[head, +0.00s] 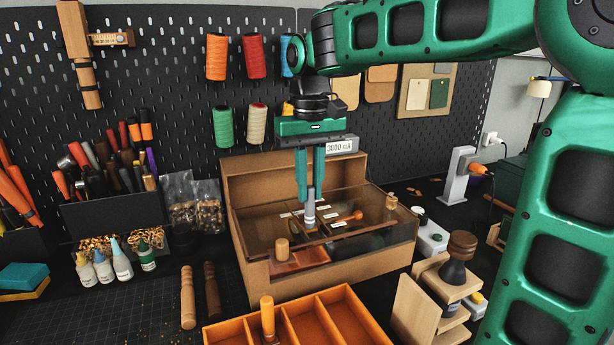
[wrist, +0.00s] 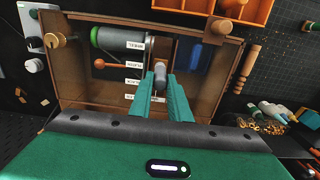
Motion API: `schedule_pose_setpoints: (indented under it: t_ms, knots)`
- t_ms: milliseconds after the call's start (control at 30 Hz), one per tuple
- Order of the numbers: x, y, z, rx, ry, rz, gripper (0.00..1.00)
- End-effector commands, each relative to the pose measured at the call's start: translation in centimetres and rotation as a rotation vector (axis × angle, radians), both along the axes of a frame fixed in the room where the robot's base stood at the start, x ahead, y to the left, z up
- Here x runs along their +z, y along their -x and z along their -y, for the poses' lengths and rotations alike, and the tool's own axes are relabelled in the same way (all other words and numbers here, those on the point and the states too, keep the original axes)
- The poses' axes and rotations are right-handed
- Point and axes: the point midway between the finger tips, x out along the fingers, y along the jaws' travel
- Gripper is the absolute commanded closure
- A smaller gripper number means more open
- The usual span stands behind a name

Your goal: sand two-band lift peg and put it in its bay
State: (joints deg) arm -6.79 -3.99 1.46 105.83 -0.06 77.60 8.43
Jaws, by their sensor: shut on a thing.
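My gripper (head: 311,190) points straight down over the wooden case (head: 256,267). Its teal fingers are shut on a grey peg (head: 310,208), which hangs upright between the fingertips. Darker bands seem to cross the peg, but they are too small to count surely. The wrist view shows the fingers (wrist: 160,98) closed around the grey peg (wrist: 159,74), beside a row of white labels (wrist: 133,82). The peg's lower end is at the dark interior of the case; I cannot tell whether it touches anything there.
The case holds a large grey cylinder with a green end (wrist: 118,38) and an orange-knobbed lever (head: 356,215). A wooden knob (head: 282,250) stands at its front. An orange divided tray (head: 345,297) is in front. A wooden stand (head: 417,311) is at right. The raised case back stands behind my gripper.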

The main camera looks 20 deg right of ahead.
Motion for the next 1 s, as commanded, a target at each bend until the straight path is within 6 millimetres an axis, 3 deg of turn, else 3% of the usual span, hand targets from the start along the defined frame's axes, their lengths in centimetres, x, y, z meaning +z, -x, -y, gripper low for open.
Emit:
schedule_pose_setpoints:
  t_ms: [1000]
  knots:
    - [-1.07,-0.01,-0.1,0.002,0.0,0.0,1.0]
